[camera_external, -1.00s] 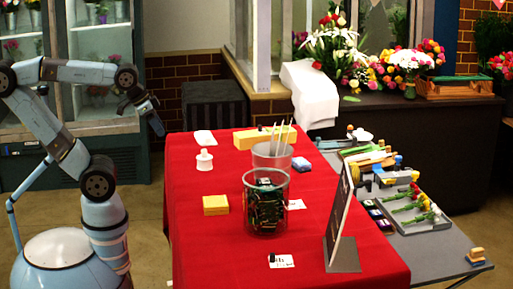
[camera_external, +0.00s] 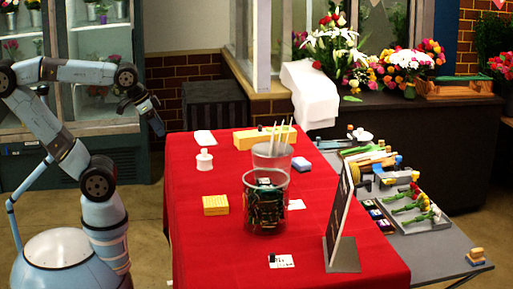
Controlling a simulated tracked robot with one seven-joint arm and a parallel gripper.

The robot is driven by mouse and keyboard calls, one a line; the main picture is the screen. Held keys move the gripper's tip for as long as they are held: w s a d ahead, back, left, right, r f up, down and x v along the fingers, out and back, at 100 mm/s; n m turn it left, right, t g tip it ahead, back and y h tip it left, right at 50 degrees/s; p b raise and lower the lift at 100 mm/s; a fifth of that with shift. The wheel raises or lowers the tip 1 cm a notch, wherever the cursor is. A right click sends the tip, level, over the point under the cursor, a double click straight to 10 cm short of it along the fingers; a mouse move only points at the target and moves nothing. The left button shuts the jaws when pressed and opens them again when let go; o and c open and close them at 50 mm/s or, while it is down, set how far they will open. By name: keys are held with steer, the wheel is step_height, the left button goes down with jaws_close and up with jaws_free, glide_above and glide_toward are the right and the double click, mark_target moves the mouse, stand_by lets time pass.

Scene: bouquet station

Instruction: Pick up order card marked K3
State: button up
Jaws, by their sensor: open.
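Several small white cards lie on the red-covered table. One card (camera_external: 286,261) lies near the front with a small black object on its left end. Another card (camera_external: 297,204) lies just right of the glass container, partly hidden by it. A white card or sheet (camera_external: 204,138) lies at the back left. Their markings are too small to read, so I cannot tell which is K3. My gripper (camera_external: 158,126) is open and empty, in the air left of the table's back left corner, pointing down and apart from all the cards.
A clear container with dark contents (camera_external: 266,208) and a bucket with white sticks (camera_external: 271,156) stand mid-table. A dark upright sign (camera_external: 339,222) stands front right. A yellow block (camera_external: 215,205) and white bottle (camera_external: 204,161) are at left. The front left is clear.

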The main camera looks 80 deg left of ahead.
step_height(320, 180, up, 5)
steer(key=w+d+r+m+t+y, duration=0.2)
steer(key=w+d+m+t+y, duration=0.15)
steer(key=w+d+m, duration=1.5)
steer(key=s+d+f+m+t+h, duration=0.1)
steer(key=s+d+m+t+h, duration=0.1)
steer(key=d+m, duration=1)
steer(key=s+d+f+m+t+h, duration=0.2)
steer(key=d+m, duration=0.5)
steer(key=d, duration=1.1)
steer(key=h, duration=0.1)
glide_toward(271, 253)
steer(key=v, duration=0.4)
steer(key=shift+s+d+r, duration=0.2)
steer(key=shift+d+r, duration=0.1)
steer(key=shift+r, duration=0.1)
steer(key=shift+w+f, duration=0.1)
steer(key=shift+f, duration=0.2)
steer(key=shift+w+f, duration=0.2)
steer(key=shift+w, duration=0.1)
steer(key=x, duration=0.7)
steer(key=shift+w+f, duration=0.1)
steer(key=shift+w, duration=0.25)
steer(key=shift+x, duration=2.65)
steer(key=shift+a, duration=0.15)
